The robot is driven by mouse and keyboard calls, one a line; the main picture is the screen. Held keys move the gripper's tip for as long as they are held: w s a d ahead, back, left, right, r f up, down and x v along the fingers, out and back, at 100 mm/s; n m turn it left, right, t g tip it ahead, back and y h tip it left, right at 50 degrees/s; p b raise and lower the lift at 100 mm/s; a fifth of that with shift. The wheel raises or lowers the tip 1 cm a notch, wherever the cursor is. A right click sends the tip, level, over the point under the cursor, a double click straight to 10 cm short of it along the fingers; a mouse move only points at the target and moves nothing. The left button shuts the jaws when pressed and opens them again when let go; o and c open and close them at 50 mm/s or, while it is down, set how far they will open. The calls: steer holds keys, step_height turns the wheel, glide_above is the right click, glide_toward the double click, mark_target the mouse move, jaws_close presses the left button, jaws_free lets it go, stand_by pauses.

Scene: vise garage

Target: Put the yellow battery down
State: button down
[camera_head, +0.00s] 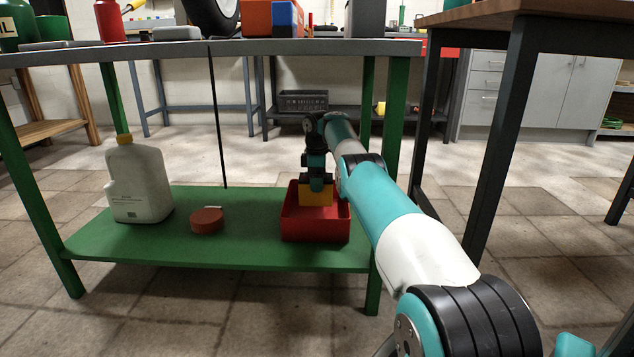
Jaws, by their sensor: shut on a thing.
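The yellow battery (316,196) is at the red bin (315,230) on the green lower shelf of the workbench. My gripper (317,183) points down over the bin and is shut on the battery's top. The battery's lower part is hidden by the bin's front wall, so it is at least partly inside the bin. I cannot tell whether it touches the bin's floor.
On the green shelf (240,254) stand a white jug (140,185) with a yellow cap and a round red tin (207,221). The bench top (230,48) hangs over the shelf. Green bench legs (393,120) and a dark table leg (497,140) stand near my arm.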

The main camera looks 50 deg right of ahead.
steer(key=shift+f+b, duration=0.5)
steer(key=shift+b, duration=0.15)
steer(key=shift+c, duration=0.5)
jaws_free()
steer(key=shift+f, duration=0.1)
step_height(320, 180, up, 13)
steer(key=p, duration=1)
